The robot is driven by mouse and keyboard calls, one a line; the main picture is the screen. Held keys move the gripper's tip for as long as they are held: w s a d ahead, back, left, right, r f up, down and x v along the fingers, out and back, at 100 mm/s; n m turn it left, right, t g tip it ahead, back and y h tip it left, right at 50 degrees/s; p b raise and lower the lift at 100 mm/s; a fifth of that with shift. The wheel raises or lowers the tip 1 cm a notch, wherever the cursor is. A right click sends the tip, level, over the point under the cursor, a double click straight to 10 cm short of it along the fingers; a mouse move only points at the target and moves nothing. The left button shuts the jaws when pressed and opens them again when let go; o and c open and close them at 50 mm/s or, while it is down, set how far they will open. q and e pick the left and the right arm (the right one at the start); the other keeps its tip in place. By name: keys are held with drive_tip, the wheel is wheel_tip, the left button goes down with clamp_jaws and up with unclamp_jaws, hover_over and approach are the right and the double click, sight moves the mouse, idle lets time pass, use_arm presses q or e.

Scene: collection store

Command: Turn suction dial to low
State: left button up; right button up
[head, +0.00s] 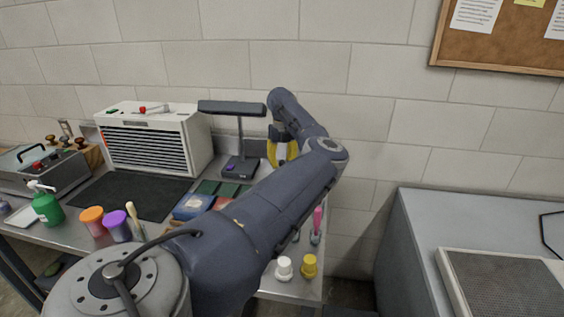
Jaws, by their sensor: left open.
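I cannot pick out a suction dial for certain. A white box with a dark slatted front (150,140) stands at the back of the left bench, with a small red knob-like part (152,108) on its top. A grey unit (430,225) with a framed grey panel (500,285) stands at the right; no dial shows on it. My left gripper (282,158) is open beyond my bent arm, near the wall at the bench's back right, apart from both units. My arm partly hides it, and its fingertips are hard to see. My right gripper is out of view.
A black lamp (238,130) stands right of the white box. A dark mat (130,195), orange jar (92,220), purple jar (117,225) and green pump bottle (46,207) are on the left bench. White (284,268) and yellow (309,265) bottles stand near its right edge.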

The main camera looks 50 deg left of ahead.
use_arm(q)
clamp_jaws()
drive_tip(key=shift+n, duration=0.3)
drive_tip(key=n, duration=0.5)
drive_tip(key=shift+n, duration=0.3)
drive_tip(key=n, duration=0.5)
drive_tip(key=shift+n, duration=0.4)
idle(0.4)
drive_tip(key=shift+o, duration=0.8)
unclamp_jaws()
drive_tip(key=shift+r, duration=0.1)
